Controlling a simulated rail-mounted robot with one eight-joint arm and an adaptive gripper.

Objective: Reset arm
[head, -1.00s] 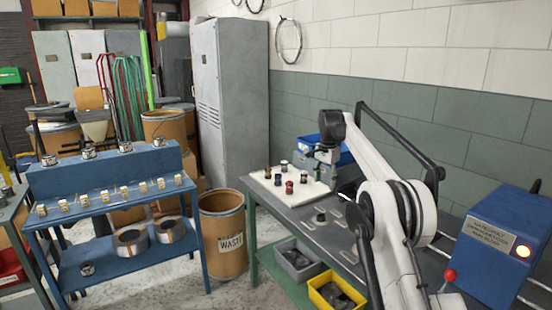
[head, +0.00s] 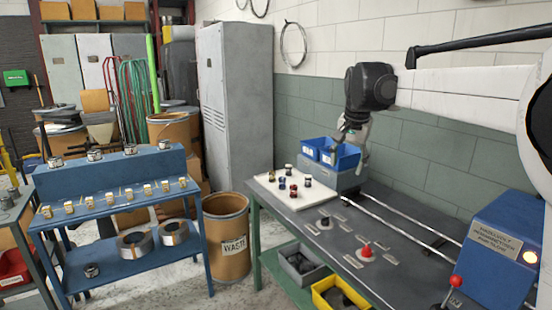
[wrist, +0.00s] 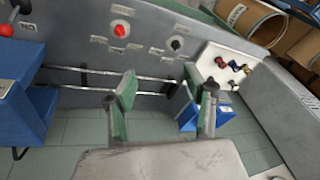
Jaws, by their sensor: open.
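My gripper (head: 343,133) is raised in the air above the back of the grey bench, in front of the wall and over the blue bins. In the wrist view my gripper (wrist: 168,92) is open, with its two greenish fingers apart and nothing between them. My white arm reaches in from the right side of the head view. Below it a white board (head: 318,196) holds several small spools in red, dark and yellowish colours. The board (wrist: 212,52) also shows in the wrist view, beyond the right finger.
The bench (head: 385,215) carries a red knob (head: 367,250), a dark post (head: 325,222), rails and a blue control box (head: 497,250). Blue bins (head: 338,154) sit at the back. Yellow and grey bins are below. A waste barrel (head: 226,262) and blue rack (head: 120,200) stand left.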

